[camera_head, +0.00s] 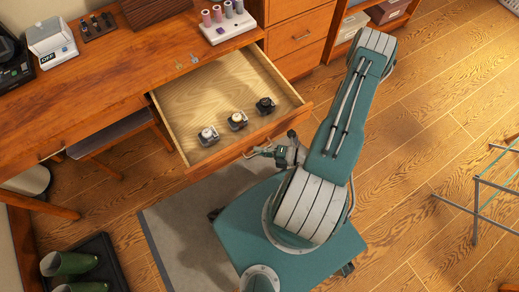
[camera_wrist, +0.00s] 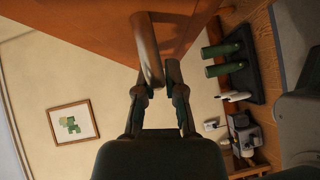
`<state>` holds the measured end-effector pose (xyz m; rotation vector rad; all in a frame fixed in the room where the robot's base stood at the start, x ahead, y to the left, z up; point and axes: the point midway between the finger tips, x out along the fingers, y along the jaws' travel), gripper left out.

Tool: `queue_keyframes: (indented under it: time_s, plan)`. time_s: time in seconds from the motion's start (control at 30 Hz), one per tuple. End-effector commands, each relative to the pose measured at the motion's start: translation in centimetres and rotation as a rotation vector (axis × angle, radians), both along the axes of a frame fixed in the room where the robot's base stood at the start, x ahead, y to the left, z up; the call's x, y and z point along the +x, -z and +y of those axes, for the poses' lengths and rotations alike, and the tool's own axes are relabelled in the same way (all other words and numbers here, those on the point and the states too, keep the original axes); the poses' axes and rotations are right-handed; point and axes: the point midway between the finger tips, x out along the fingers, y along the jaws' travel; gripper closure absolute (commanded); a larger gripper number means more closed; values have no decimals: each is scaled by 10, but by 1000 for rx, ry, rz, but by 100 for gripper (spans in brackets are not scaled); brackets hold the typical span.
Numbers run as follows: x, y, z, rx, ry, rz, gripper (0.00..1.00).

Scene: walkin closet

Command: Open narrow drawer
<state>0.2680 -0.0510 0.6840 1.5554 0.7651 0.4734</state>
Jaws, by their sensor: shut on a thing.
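The wooden drawer (camera_head: 227,152) under the desk top is pulled well out in the head view. Its pale inside shows, with several watches on small stands near its front. My gripper (camera_head: 262,151) is at the drawer front, at its handle. In the wrist view my gripper (camera_wrist: 158,76) is shut on the drawer handle (camera_wrist: 146,48), a rounded bar on the orange-brown drawer front (camera_wrist: 95,28). In the head view the handle is mostly hidden by my gripper.
The desk top (camera_head: 110,75) holds small items and a rack of spools (camera_head: 228,22). A closed drawer stack (camera_head: 300,35) stands right of the open drawer. Green boots (camera_head: 72,263) sit on a tray at lower left. A metal rack (camera_head: 480,205) stands far right; floor between is clear.

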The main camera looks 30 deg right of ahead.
Motion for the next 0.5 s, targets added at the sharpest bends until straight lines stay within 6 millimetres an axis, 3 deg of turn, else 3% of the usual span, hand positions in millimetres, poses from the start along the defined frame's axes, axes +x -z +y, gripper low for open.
queue_keyframes:
  time_s: [0.13, 0.23, 0.5]
  plan:
    - [1, 3, -2, -9, 2, 4, 100]
    - [1, 3, -2, -9, 2, 4, 52]
    - [1, 1, -1, -5, 1, 2, 52]
